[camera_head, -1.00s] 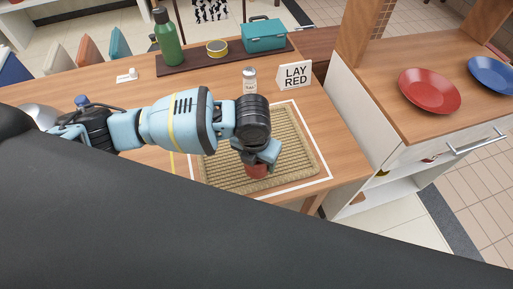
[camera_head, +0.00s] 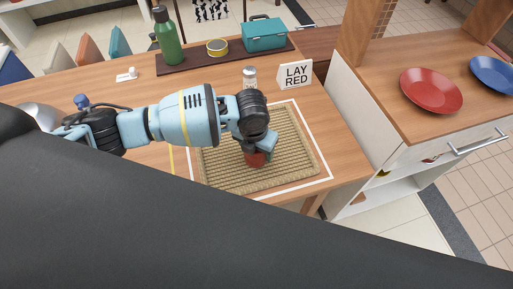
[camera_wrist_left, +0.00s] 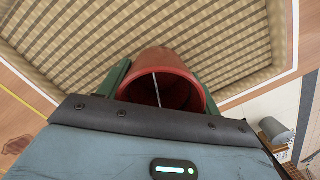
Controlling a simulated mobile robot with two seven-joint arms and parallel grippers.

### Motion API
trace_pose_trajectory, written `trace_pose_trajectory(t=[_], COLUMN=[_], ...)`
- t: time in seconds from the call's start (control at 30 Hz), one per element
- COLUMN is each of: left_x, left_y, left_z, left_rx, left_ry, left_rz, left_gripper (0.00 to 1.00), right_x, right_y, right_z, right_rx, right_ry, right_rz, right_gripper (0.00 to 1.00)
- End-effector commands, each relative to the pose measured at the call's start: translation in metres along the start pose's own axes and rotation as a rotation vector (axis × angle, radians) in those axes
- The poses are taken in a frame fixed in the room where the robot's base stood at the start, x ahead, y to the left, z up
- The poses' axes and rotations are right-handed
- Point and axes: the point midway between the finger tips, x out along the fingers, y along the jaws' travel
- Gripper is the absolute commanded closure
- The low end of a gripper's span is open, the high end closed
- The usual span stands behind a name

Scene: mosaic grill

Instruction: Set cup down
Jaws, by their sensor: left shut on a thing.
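My left gripper (camera_head: 262,146) is shut on a red cup (camera_head: 256,159) over the woven mat (camera_head: 225,172) on the table. In the left wrist view, the cup (camera_wrist_left: 165,68) sits between the two green fingers (camera_wrist_left: 162,85), and its open mouth faces the camera. A thin pale line shows inside the cup. The woven mat (camera_wrist_left: 60,40) fills the background there. I cannot tell whether the cup touches the mat. My right gripper is not in view.
A white sign reading "LAY RED" (camera_head: 296,75) and a small shaker (camera_head: 249,77) stand behind the mat. A dark board (camera_head: 190,64) holds a green bottle (camera_head: 166,38), a yellow tin (camera_head: 217,47) and a teal box (camera_head: 264,35). Red (camera_head: 431,90) and blue (camera_head: 492,74) plates lie on the right counter.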

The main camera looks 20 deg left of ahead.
Motion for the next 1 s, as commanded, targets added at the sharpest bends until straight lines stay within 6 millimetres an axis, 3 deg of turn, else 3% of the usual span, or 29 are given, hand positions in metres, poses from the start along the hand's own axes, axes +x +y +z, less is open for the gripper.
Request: trace_pose_trajectory(t=[0.3, 0.33, 0.47, 0.77, 1.0], left_x=[0.004, 0.003, 0.003, 0.002, -0.025], left_y=[0.0, 0.0, 0.0, 0.0, -0.001], left_z=[-0.001, -0.001, -0.001, 0.0, 0.001], left_rx=[0.0, 0.0, 0.0, 0.0, 0.0], left_ry=[0.001, 0.001, 0.0, 0.0, -0.004], left_rz=[0.0, 0.0, 0.0, 0.0, -0.001], left_gripper=[0.63, 0.32, 0.15, 0.14, 0.14], right_x=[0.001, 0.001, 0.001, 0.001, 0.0], right_y=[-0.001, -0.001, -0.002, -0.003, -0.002], right_z=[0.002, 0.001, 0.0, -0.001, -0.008], right_rx=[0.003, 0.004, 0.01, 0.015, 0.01], right_ry=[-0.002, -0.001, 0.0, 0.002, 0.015], right_rz=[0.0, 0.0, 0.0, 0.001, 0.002], right_gripper=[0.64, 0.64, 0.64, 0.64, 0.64])
